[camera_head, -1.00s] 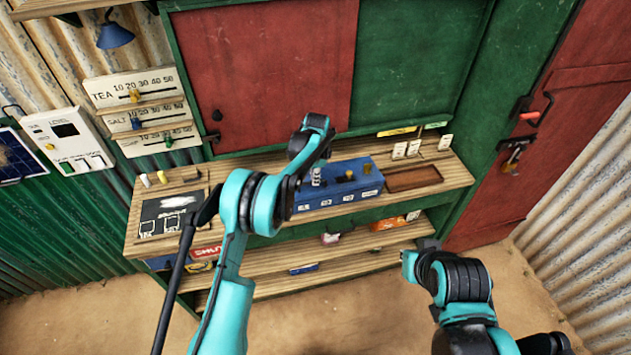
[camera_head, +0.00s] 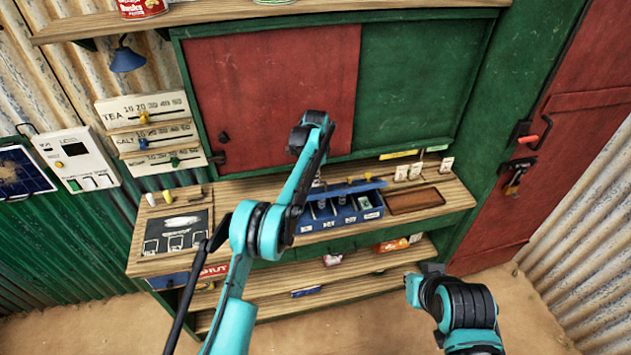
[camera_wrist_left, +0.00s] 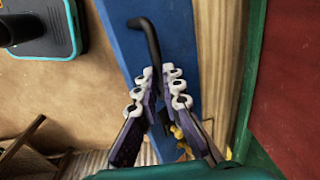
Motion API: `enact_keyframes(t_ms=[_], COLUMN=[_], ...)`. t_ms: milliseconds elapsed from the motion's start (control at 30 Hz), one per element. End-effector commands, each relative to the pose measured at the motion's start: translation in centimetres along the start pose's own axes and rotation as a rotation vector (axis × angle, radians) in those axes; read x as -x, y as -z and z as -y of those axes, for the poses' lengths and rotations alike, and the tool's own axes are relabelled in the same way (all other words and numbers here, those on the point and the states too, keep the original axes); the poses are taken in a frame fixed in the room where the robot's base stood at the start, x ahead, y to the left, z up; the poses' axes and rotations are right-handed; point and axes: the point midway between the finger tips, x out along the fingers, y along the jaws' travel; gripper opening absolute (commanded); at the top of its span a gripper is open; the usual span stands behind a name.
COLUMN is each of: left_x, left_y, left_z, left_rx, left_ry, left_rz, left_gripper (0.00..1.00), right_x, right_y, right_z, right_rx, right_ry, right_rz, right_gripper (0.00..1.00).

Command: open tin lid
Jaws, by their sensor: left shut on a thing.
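The blue tin (camera_head: 340,224) stands on the wooden counter, with several compartments showing inside. Its blue lid (camera_head: 347,190) is raised above the tin at the back, tilted, with small yellow fittings on it. In the left wrist view the lid is a long blue strip (camera_wrist_left: 122,45). A dark bent handle (camera_wrist_left: 151,38) runs between the fingers of my left gripper (camera_wrist_left: 160,78), which is shut on it. In the head view my left gripper (camera_head: 317,184) is at the lid's left end, partly hidden by my arm.
A brown tray (camera_head: 414,200) lies right of the tin, with white switches (camera_head: 416,171) behind it. A dark board (camera_head: 177,232) lies at the counter's left. The red and green shutters (camera_head: 275,95) rise close behind. A shelf (camera_head: 340,270) runs below.

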Motion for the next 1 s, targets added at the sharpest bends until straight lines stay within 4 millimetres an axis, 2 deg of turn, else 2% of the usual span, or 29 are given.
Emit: enact_keyframes(t_ms=[33, 333, 367, 400, 433, 1000], left_x=[-0.52, -0.62, -0.63, -0.63, -0.62, -0.36], left_y=[-0.3, -0.38, -0.38, -0.39, -0.39, -0.3], left_z=[0.49, 0.52, 0.52, 0.52, 0.52, 0.42], left_rx=[0.003, 0.004, 0.004, 0.004, 0.004, 0.003], left_ry=[0.012, 0.013, 0.013, 0.013, 0.012, 0.011], left_rz=[0.0, 0.001, 0.001, 0.001, 0.001, 0.001], left_gripper=[0.0, 0.0, 0.15, 0.26, 0.31, 0.31], right_x=[-0.08, -0.1, -0.1, -0.1, -0.1, -0.06], right_y=[-0.06, -0.07, -0.08, -0.08, -0.08, -0.04], right_z=[0.0, 0.0, 0.0, 0.0, 0.0, 0.0], right_rx=[0.0, 0.0, 0.0, 0.0, 0.0, 0.0], right_ry=[0.0, 0.0, 0.0, 0.0, 0.0, 0.0], right_rz=[0.0, 0.0, 0.0, 0.0, 0.0, 0.0], right_gripper=[0.0, 0.0, 0.0, 0.0, 0.0, 0.0])
